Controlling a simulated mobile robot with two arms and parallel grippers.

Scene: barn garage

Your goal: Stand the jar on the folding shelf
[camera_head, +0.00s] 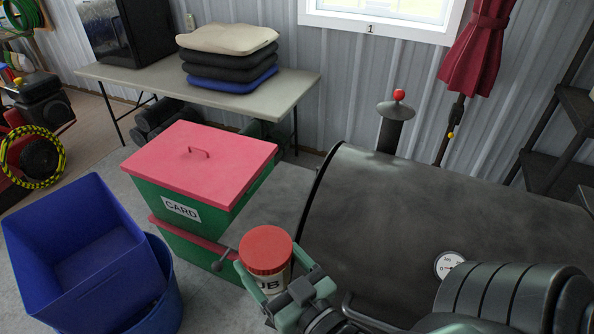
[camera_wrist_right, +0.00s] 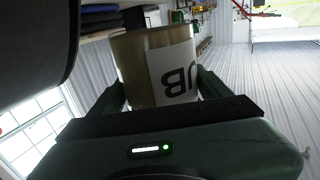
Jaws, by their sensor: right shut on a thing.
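The jar (camera_head: 266,250) has a red lid and a pale label with dark letters, partly hidden by my gripper in the head view. My right gripper (camera_head: 268,262) is shut on the jar, one finger on each side, and holds it about upright with the lid up. The wrist view shows the jar's body (camera_wrist_right: 135,72) between the fingers, its lettering upside down. The flat grey panel beside the black barrel smoker looks like the folding shelf (camera_head: 277,192). In the head view the jar overlaps its near end; the gap between them cannot be told. My left gripper is not in view.
The black barrel smoker (camera_head: 420,200) fills the right side. Green bins with pink lids (camera_head: 205,160), one marked CARD, stand left of the shelf. A blue crate (camera_head: 75,235) is at lower left. A table (camera_head: 125,75) with stacked cushions (camera_head: 228,60) stands behind. The shelf looks bare.

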